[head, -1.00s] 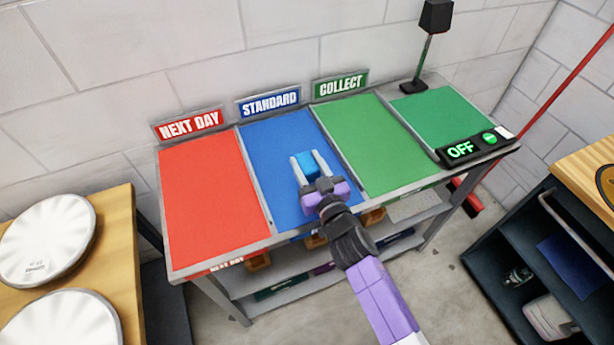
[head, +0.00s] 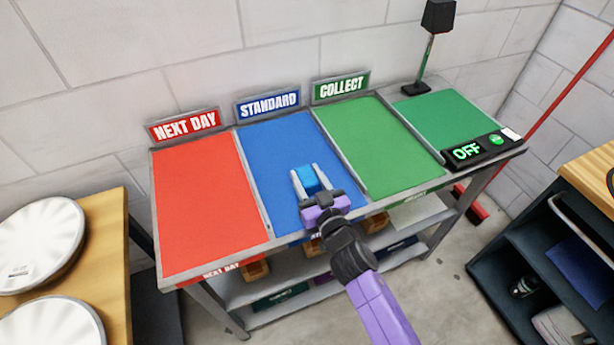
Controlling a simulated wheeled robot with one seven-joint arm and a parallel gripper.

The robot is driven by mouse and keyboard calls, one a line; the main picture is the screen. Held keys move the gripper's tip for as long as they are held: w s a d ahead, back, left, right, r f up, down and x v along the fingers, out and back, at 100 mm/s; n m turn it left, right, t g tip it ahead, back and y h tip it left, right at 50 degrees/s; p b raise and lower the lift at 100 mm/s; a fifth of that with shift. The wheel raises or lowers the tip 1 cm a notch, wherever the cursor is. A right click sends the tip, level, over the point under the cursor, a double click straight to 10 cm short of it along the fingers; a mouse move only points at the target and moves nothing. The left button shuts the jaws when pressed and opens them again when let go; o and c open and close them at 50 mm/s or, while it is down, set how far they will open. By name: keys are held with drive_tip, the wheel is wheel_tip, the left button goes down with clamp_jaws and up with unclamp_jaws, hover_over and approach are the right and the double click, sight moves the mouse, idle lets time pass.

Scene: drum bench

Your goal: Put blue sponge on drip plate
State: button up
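The blue sponge (head: 311,181) is a small bright blue block between the two pale fingers of my gripper (head: 311,180). The fingers press against its two sides, so my gripper is shut on it. It shows over the blue STANDARD panel (head: 278,150) of the bench; whether it touches the panel or hangs above it I cannot tell. I cannot make out a drip plate in this view.
The bench has a red panel (head: 195,205) on the left and a green COLLECT panel (head: 375,145) on the right. A control box reading OFF (head: 466,153) sits at the right. White round discs (head: 40,240) lie on a wooden table at left. A dark shelf unit (head: 500,265) stands at right.

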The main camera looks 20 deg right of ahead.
drive_tip(key=o, duration=0.4)
drive_tip(key=shift+r, duration=0.25)
drive_tip(key=s, duration=1.2)
drive_tip(key=shift+b, duration=0.35)
